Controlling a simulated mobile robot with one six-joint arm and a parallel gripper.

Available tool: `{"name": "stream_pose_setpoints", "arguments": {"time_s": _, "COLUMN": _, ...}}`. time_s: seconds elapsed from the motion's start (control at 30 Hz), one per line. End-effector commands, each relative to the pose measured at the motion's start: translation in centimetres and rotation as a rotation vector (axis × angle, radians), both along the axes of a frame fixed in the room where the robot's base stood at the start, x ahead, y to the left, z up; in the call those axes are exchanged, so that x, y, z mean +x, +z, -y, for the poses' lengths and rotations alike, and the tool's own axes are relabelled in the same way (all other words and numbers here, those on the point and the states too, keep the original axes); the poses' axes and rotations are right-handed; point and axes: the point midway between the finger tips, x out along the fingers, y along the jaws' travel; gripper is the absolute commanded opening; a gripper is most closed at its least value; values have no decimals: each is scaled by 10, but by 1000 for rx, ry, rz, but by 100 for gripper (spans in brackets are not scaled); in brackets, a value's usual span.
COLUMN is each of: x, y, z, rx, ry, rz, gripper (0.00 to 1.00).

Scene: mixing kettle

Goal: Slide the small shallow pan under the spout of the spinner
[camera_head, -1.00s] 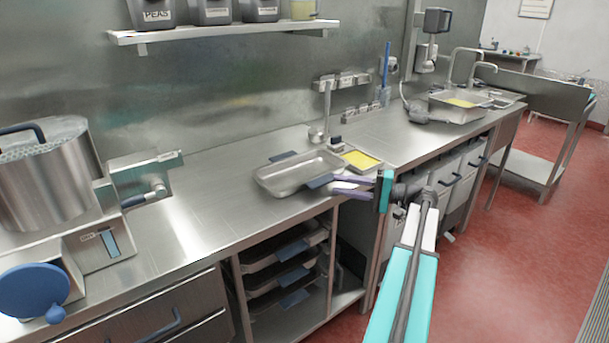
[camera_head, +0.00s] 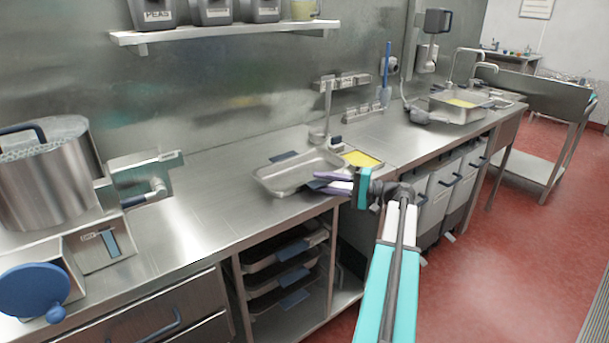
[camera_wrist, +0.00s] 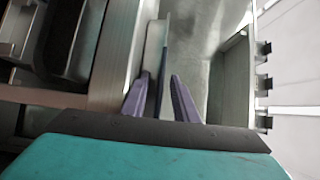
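The small shallow metal pan (camera_head: 286,177) lies flat and empty on the counter, with a dark blue tab at its far side and another at its near side. My gripper (camera_head: 318,181) is at the pan's near right side. Its two purple fingers are apart, one on each side of the near tab. The wrist view shows the tab's thin edge (camera_wrist: 162,85) between my fingers (camera_wrist: 158,78), close to the left one, with a gap to the right one. The spinner, a steel drum (camera_head: 45,185) with a side spout (camera_head: 157,187), stands at the far left.
A yellow-filled tray (camera_head: 362,159) lies just right of the pan, and a tap-like post (camera_head: 325,115) stands behind. The counter (camera_head: 210,200) between pan and spout is clear. Stacked trays (camera_head: 285,270) sit on shelves below. A sink (camera_head: 460,108) is at the right.

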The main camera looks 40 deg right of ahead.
Motion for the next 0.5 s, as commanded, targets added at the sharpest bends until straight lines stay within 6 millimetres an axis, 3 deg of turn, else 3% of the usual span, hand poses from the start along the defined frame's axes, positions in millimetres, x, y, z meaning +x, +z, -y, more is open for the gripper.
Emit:
{"name": "stream_pose_setpoints", "arguments": {"time_s": 0.13, "x": 0, "y": 0, "z": 0, "rx": 0, "ry": 0, "rz": 0, "gripper": 25}}
{"name": "stream_pose_setpoints", "arguments": {"time_s": 0.3, "x": -1, "y": 0, "z": 1, "rx": 0, "ry": -1, "rz": 0, "gripper": 0}}
{"name": "stream_pose_setpoints", "arguments": {"time_s": 0.5, "x": -1, "y": 1, "z": 1, "rx": 0, "ry": -1, "rz": 4, "gripper": 0}}
